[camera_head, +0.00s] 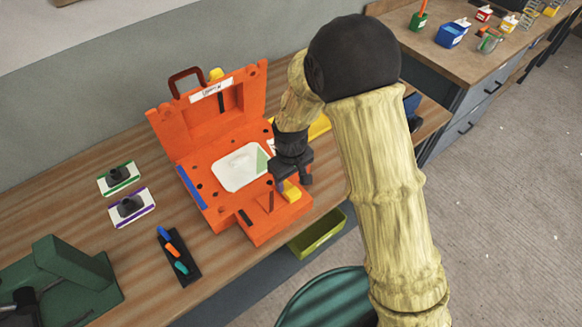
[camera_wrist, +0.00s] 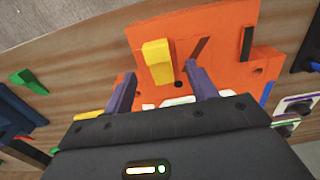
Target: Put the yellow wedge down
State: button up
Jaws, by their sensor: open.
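The yellow wedge (camera_head: 291,190) is at the near right part of the open orange mould (camera_head: 214,194), just below my gripper (camera_head: 291,180). In the wrist view the wedge (camera_wrist: 158,64) shows against the orange surface (camera_wrist: 215,50), at its edge. My gripper (camera_wrist: 160,68) is open, its two dark fingers spread on either side of the wedge's line. The wedge seems free of the fingers; whether either one touches it cannot be told. In the head view my gripper hides part of the wedge and of the mould.
A white tray (camera_head: 238,168) is set in the mould, whose raised lid (camera_head: 210,110) stands behind. Two labelled cards (camera_head: 131,207) with dark knobs and a black holder of coloured tools (camera_head: 176,256) lie left. A green bin (camera_head: 318,234) is below the bench's front edge.

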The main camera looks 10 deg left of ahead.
aim_at(291, 192)
notch_tip(291, 192, up, 6)
jog(key=b, duration=0.1)
jog(key=shift+r, duration=0.1)
dwell(0.8)
jog(key=s+d+r+m+t, duration=0.1)
jog(key=s+d+r+m, duration=0.1)
jog(key=d, duration=0.6)
jog(key=s+d+r+m, duration=0.2)
jog(key=d+m, duration=0.2)
jog(key=d, duration=0.5)
jog(key=s+d+r+m+t, duration=0.1)
jog(key=s+d+r+m, duration=0.1)
jog(key=d, duration=0.6)
jog(key=shift+s+d+m+t, duration=0.35)
jog(key=shift+s+m, duration=0.25)
jog(key=shift+m, duration=0.3)
